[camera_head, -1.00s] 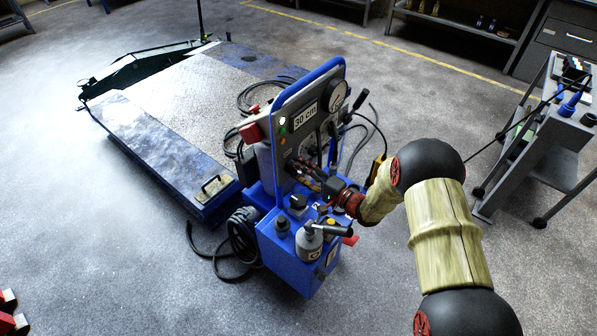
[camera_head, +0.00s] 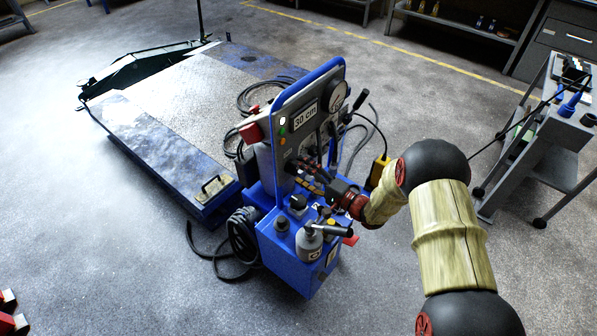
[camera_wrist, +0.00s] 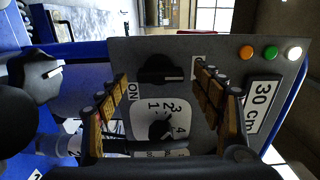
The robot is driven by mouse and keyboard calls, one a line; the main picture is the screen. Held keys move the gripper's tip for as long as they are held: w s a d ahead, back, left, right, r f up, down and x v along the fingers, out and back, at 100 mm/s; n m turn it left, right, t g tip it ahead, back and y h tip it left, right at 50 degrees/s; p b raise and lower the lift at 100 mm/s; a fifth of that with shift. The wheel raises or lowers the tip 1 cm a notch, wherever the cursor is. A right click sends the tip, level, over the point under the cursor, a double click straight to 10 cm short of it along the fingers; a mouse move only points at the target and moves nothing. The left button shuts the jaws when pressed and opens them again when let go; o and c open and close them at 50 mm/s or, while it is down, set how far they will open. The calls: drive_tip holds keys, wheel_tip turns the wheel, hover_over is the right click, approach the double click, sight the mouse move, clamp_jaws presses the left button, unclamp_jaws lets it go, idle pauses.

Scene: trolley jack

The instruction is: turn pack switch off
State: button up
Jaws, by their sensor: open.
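The grey control panel (camera_wrist: 215,48) of the blue trolley unit fills much of the wrist view. A black rotary switch (camera_wrist: 160,70) sits on it beside an "ON" label (camera_wrist: 133,92); a second label on its right is partly hidden by a finger. A pale mark shows at the knob's lower right. My gripper (camera_wrist: 161,73) is open, one finger on each side of this switch; I cannot tell whether either touches it. In the head view my gripper (camera_head: 308,172) is in front of the panel (camera_head: 312,108) and hides the switch.
A numbered dial (camera_wrist: 160,130) lies below the switch. Indicator lamps (camera_wrist: 270,53) and a "30 cm" sign (camera_wrist: 262,100) are at the right. A grey cart (camera_head: 545,135) stands at the right, with open floor between.

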drive_tip(key=v, duration=1)
drive_tip(key=shift+s+d, duration=0.3)
drive_tip(key=s+a+r+n+g+h+p, duration=0.1)
drive_tip(key=s+a+r+n+g, duration=0.3)
drive_tip(key=s+r, duration=0.45)
drive_tip(key=s+a+r+n+g+h+p, duration=0.1)
drive_tip(key=s+a+r+n+g+h, duration=0.15)
drive_tip(key=s+r+g, duration=0.5)
drive_tip(key=s+d+r+t+h, duration=0.3)
drive_tip(key=s+d+r+h, duration=0.2)
drive_tip(key=s+d, duration=0.2)
drive_tip(key=s+d+r+t+h+p, duration=0.1)
drive_tip(key=s+d+r+t+h, duration=0.2)
drive_tip(key=s+d+r+h, duration=0.2)
drive_tip(key=s+d+n, duration=0.1)
drive_tip(key=s+d, duration=0.1)
drive_tip(key=d, duration=0.2)
drive_tip(key=shift+s+d+r+h, duration=0.25)
drive_tip(key=shift+d+r+h, duration=0.1)
drive_tip(key=shift+r, duration=0.05)
